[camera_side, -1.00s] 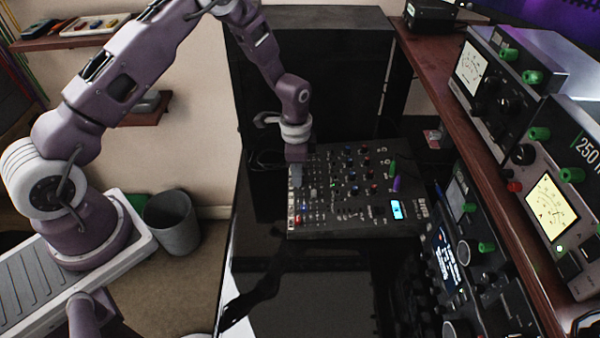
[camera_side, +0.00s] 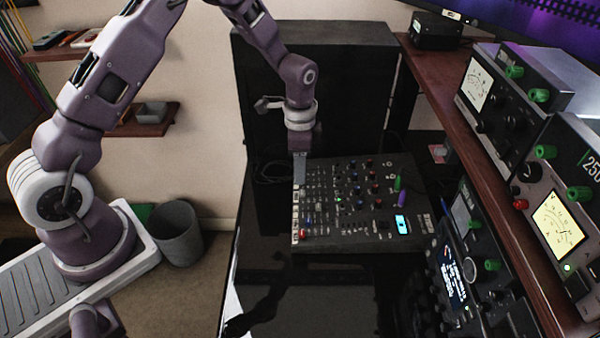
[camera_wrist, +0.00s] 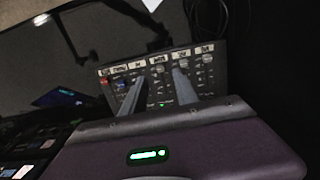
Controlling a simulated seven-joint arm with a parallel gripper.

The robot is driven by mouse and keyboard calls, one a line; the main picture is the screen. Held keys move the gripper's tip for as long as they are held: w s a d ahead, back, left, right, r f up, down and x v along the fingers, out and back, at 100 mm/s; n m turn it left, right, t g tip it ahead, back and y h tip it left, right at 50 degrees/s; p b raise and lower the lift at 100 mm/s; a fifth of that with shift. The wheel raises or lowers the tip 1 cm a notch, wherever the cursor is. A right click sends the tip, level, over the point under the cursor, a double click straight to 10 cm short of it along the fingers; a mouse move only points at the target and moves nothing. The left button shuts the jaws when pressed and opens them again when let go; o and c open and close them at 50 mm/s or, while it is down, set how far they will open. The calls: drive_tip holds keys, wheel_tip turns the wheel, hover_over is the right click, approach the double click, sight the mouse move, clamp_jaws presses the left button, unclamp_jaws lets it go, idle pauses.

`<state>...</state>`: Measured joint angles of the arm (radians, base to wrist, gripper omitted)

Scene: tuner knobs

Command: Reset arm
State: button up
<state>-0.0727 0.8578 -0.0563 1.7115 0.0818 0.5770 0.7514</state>
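My arm reaches over the black mixer (camera_side: 362,225), a panel covered in small knobs on a dark desk. My gripper (camera_side: 299,181) points down at the mixer's far left corner in the side view. In the wrist view my gripper (camera_wrist: 157,76) shows two grey fingers spread apart with nothing between them. The mixer's labelled edge (camera_wrist: 158,63) lies beyond the fingertips. I cannot tell exactly how high the fingertips are above the panel. The mixer has a green light, a lit blue display (camera_side: 401,224) and a red knob (camera_side: 303,234).
A tall black cabinet (camera_side: 315,85) stands behind the mixer. Meter units (camera_side: 560,200) with green knobs sit on a wooden shelf at right, with more rack gear below. A grey bin (camera_side: 176,233) stands on the floor at left. The desk in front of the mixer is largely clear.

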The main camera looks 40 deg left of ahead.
drive_tip(key=s+r+n+t, duration=0.15)
drive_tip(key=s+r, duration=0.25)
drive_tip(key=r, duration=0.6)
drive_tip(key=s+r+n+t, duration=0.15)
drive_tip(key=s+r, duration=0.35)
drive_tip(key=r, duration=0.5)
drive_tip(key=s+d+r+n+t, duration=0.1)
drive_tip(key=s+r+n, duration=0.2)
drive_tip(key=s, duration=0.6)
drive_tip(key=s+r+n+t, duration=0.1)
drive_tip(key=s+r+n, duration=0.2)
drive_tip(key=s, duration=0.6)
drive_tip(key=shift+s+d+r+t, duration=0.25)
drive_tip(key=shift+s+d+t, duration=0.05)
drive_tip(key=shift+s+d, duration=0.1)
